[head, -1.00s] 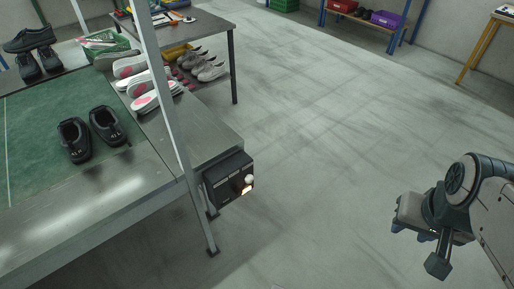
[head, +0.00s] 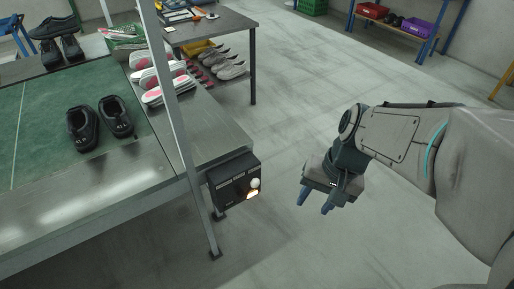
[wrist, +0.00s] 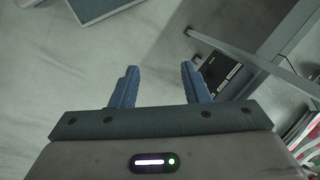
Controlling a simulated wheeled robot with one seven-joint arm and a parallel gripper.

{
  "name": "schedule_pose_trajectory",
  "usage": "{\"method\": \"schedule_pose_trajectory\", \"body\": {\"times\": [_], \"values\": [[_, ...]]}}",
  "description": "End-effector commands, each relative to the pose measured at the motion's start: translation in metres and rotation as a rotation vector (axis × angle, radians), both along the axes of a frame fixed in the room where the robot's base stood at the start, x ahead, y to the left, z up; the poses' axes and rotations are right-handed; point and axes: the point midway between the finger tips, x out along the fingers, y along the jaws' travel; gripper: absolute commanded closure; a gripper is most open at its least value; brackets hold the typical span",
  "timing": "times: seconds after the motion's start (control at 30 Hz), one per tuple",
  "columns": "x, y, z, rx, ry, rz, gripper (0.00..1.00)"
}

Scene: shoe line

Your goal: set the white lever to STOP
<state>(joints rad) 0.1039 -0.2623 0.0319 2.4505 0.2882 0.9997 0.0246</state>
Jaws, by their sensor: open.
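The black control box (head: 235,180) is fixed at the near corner of the conveyor table, by the metal post. A white round knob, the lever's end (head: 254,183), shows on the right of its face, with a lit patch just below it. The lettering is too small to read. The box also shows in the wrist view (wrist: 220,72), partly behind a finger, and I cannot make out the lever there. My gripper (head: 315,203) is open and empty, right of the box and apart from it. Its two blue fingers (wrist: 160,84) show in the wrist view.
A metal post (head: 180,120) rises left of the box. Black shoes (head: 99,124) stand on the green belt (head: 45,150). The floor (head: 330,100) around my gripper is clear.

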Motion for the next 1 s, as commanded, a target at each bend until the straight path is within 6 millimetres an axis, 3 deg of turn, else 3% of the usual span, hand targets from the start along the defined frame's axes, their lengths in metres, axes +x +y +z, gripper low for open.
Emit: {"method": "schedule_pose_trajectory", "body": {"times": [0.03, 0.27, 0.47, 0.63, 0.8, 1.0], "values": [[0.004, 0.007, -0.033, 0.067, 0.072, -0.053, 0.58], [0.032, 0.037, -0.104, 0.390, 0.327, -0.301, 0.58], [0.074, 0.048, -0.160, 0.696, 0.500, -0.537, 0.58], [0.120, 0.040, -0.208, 0.972, 0.604, -0.746, 0.58], [0.160, 0.019, -0.251, 1.211, 0.654, -0.932, 0.58], [0.185, -0.002, -0.278, 1.372, 0.666, -1.055, 0.58]]}}
